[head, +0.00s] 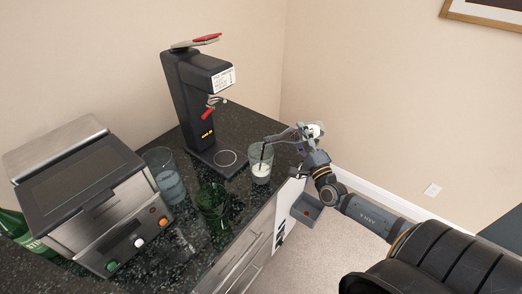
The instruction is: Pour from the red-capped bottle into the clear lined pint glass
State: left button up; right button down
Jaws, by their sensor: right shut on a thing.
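A clear pint glass (261,170) stands upright near the counter's right edge, with white contents in its lower part and a thin dark line inside it. My right gripper (302,134) is just right of and above this glass. It is shut on a pale, partly see-through thing (316,130), apparently the bottle, tilted with its narrow end towards the glass rim. The fingers hide much of it, and no red cap can be made out. Whether anything flows is too small to tell. My left gripper is out of view.
A black dispenser (187,100) stands behind the glass. A second clear glass (165,178), a green glass (212,204) and a steel machine (90,195) stand to the left. A green bottle (22,232) is partly hidden at far left. The counter drops off at the right.

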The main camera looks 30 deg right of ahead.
aim_at(290, 139)
jog(key=shift+r+n, duration=0.1)
jog(key=shift+n, duration=0.4)
dwell(1.1)
jog(key=shift+r+n+y+p, duration=0.3)
jog(key=shift+y, duration=0.1)
dwell(0.9)
jog(key=f+m+h+b, duration=0.1)
jog(key=m, duration=0.1)
jog(key=f+m+b, duration=0.1)
jog(key=m, duration=0.1)
jog(key=f+m+h+b, duration=0.1)
jog(key=f+m, duration=0.1)
jog(key=shift+d+h, duration=0.25)
jog(key=shift+h, duration=0.05)
jog(key=a+f+m+g+h, duration=0.2)
jog(key=a+f+m+g, duration=0.1)
jog(key=m, duration=0.6)
jog(key=r+m+p, duration=0.1)
jog(key=m+p, duration=0.1)
jog(key=r+m+p, duration=0.2)
jog(key=p, duration=0.1)
jog(key=r+m+g+p, duration=0.1)
jog(key=m+p, duration=0.1)
jog(key=p, duration=0.1)
jog(key=shift+w+a+r, duration=0.2)
jog(key=shift+a+r, duration=0.15)
jog(key=shift+a+r+m+p, duration=0.1)
jog(key=shift+r+m+p, duration=0.35)
jog(key=shift+p, duration=0.35)
